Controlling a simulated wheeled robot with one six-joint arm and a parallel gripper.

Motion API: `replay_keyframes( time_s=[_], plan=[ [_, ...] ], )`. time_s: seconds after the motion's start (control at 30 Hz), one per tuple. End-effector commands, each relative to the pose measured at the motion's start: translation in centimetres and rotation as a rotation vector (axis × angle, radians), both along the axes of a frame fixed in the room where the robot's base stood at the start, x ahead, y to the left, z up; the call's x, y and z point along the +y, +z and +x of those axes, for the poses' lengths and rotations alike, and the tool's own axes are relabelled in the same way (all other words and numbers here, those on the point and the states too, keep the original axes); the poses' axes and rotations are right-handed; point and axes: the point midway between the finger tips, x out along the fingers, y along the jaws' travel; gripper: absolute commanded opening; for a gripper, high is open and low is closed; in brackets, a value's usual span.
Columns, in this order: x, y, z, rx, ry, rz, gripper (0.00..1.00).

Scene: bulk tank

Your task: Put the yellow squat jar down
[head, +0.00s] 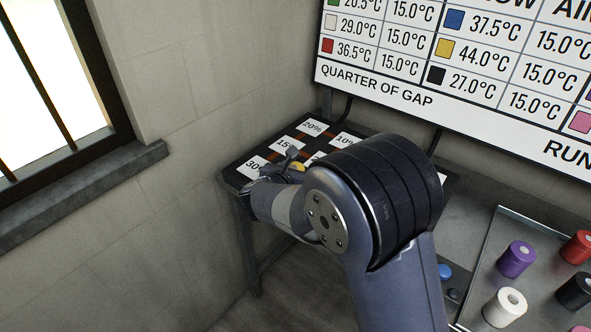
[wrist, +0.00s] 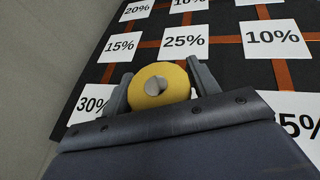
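The yellow squat jar (wrist: 150,99) shows from above in the wrist view, round with a pale grey knob or hole in its middle. My gripper (wrist: 160,82) has one finger on each side of it, seemingly touching both sides, so it looks shut on the jar. In the head view a bit of the yellow jar (head: 298,166) shows at my gripper (head: 285,165), beyond my arm. The jar is over the black board (wrist: 90,75) with percent cards, near the 15%, 25% and 30% cards. I cannot tell whether it touches the board.
White cards, such as the 25% card (wrist: 184,41) and 10% card (wrist: 272,38), are joined by orange strips. A tray (head: 480,262) at the right holds several jars, including a purple one (head: 516,259) and a white one (head: 504,308). A temperature chart (head: 450,60) hangs behind.

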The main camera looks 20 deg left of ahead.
Motion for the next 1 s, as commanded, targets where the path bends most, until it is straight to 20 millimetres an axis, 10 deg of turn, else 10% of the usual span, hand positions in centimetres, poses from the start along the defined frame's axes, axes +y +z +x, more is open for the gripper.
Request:
replay_keyframes(
  time_s=[0.5, 1.0],
  plan=[
    [0.1, 0.6, -0.2, 0.0, 0.001, 0.0, 0.7],
    [0.9, 4.3, -9.3, -0.001, 0.005, 0.002, 0.7]
  ],
)
